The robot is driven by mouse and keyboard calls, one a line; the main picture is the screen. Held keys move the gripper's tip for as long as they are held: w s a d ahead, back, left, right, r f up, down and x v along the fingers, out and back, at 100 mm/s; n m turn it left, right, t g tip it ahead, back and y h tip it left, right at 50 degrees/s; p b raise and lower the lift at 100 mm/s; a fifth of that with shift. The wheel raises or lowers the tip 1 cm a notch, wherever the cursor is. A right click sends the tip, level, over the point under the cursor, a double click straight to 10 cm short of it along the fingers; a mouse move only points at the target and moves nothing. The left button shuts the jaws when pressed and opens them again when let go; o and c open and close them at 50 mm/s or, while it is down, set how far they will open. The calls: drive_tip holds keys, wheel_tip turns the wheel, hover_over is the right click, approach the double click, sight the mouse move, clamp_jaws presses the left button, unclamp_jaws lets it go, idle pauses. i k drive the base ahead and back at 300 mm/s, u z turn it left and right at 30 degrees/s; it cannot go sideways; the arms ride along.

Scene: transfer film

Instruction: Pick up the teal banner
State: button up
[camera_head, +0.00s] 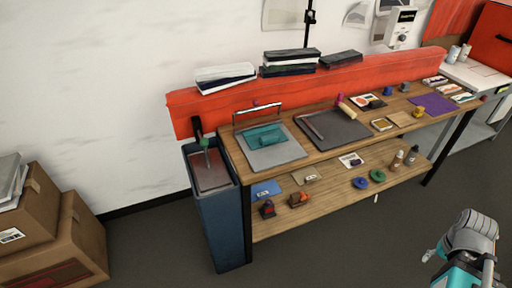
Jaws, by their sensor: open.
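A thin upright metal frame (257,112) stands along the back of the plate, just behind the banner. My gripper (459,262) is at the lower right corner, with its fingers spread apart and nothing seen between them. It is over the floor in front of the bench, far from the banner. Its lower part is cut off by the picture edge.
A dark mat (345,132), a purple sheet (433,104) and small items lie along the bench top (300,120). The lower shelf (330,190) holds green and blue rings and bottles. A blue bin (228,225) stands at the left end. Cardboard boxes (75,245) are far left. The front floor is clear.

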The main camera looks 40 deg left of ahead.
sight(265, 134)
drive_tip(key=k, duration=0.85)
drive_tip(key=u, duration=1.9)
drive_tip(key=i, duration=1)
